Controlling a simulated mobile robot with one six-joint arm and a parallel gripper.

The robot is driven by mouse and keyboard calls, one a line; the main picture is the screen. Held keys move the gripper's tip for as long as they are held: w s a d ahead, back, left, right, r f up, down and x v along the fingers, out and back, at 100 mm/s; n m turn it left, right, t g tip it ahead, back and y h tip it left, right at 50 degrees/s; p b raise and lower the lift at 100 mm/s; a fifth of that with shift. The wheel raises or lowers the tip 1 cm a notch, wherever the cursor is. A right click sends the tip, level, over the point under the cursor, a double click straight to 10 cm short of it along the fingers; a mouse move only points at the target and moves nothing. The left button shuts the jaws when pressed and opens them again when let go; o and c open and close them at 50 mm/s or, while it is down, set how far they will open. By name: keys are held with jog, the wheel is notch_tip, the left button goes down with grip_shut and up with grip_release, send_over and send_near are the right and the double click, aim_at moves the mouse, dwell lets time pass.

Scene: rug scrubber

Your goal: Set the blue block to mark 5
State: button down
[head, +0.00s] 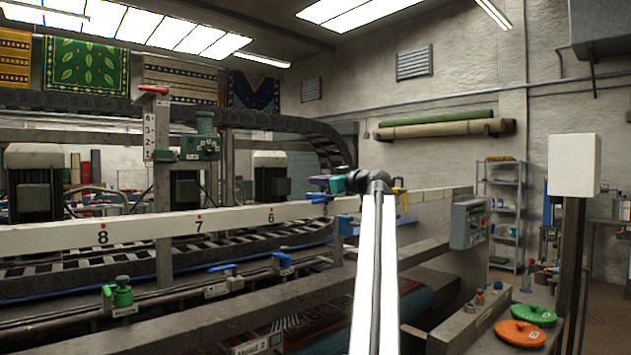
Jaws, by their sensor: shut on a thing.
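A long white rail (135,231) carries black numbers with small red marks: 8, 7 and 6 from left to right, with another number, probably 5, partly hidden near my gripper. My gripper (316,187) is at the rail's top edge, right of mark 6. It is shut on a small blue block (317,198) there. The block is small in the picture and partly covered by the gripper. Its exact offset from the nearest mark cannot be told. My arm's bright white link rises in front of the rail's right end.
Below the rail run a dark chain track and a pipe with a green valve (123,292) and blue-handled valves (282,260). A grey control box (468,224) is on the right. Green (533,315) and orange (520,333) lids lie at lower right. A green scaled post unit (204,148) stands behind the rail.

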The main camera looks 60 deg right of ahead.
jog(key=shift+s+d+h, duration=0.3)
jog(key=shift+s+d, duration=0.1)
jog(key=shift+d, duration=0.05)
jog(key=c, duration=1.9)
grip_release()
jog(key=shift+d, duration=0.1)
jog(key=shift+c, duration=0.2)
jog(key=shift+o, duration=0.5)
jog(key=shift+s+f, duration=0.1)
jog(key=shift+s, duration=0.05)
jog(key=shift+w, duration=0.25)
jog(key=shift+a, duration=0.2)
jog(key=b+v, duration=0.2)
jog(key=v, duration=1.1)
jog(key=shift+s, duration=0.45)
jog(key=shift+d, duration=0.1)
